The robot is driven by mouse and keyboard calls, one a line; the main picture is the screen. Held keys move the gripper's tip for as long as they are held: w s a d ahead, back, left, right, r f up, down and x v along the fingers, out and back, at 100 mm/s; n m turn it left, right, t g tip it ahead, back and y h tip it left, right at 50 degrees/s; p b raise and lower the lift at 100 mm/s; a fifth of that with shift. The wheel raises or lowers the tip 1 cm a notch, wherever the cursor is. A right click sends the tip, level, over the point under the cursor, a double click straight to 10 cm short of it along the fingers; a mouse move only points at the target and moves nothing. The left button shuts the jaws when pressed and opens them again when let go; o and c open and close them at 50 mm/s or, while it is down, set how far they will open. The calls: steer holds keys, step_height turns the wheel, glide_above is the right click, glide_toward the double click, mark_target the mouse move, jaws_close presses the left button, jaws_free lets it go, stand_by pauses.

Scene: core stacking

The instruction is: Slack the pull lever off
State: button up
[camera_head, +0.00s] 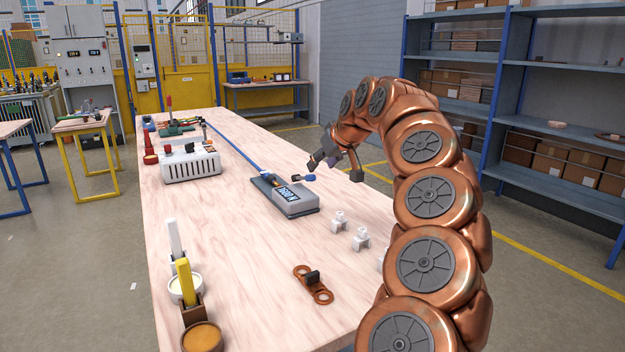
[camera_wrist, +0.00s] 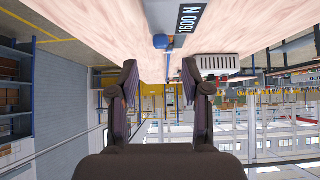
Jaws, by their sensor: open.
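A grey box labelled "1600 N" (camera_head: 285,196) lies on the wooden table. A short lever with a blue knob (camera_head: 310,177) sticks out at its far right side, seemingly the pull lever. My gripper (camera_head: 335,167) is beside the knob, to its right in the head view, and points toward it. In the wrist view its two dark fingers (camera_wrist: 160,80) are spread and empty. The blue knob (camera_wrist: 160,41) shows beyond the gap between the tips, not touched by them. Part of the box label (camera_wrist: 188,18) shows at the top edge. How far the lever is pulled cannot be told.
A white slotted unit (camera_head: 190,164) and a red-handled tool (camera_head: 150,150) stand at the left. A blue rod (camera_head: 235,152) runs along the table to the box. White fittings (camera_head: 361,239), a copper link (camera_head: 313,284) and cups with handles (camera_head: 202,336) are nearer.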

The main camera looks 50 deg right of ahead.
mark_target(312, 175)
steer(key=x, duration=0.7)
steer(key=shift+w+f, duration=0.15)
steer(key=shift+w, duration=0.05)
steer(key=shift+c, duration=0.2)
jaws_close()
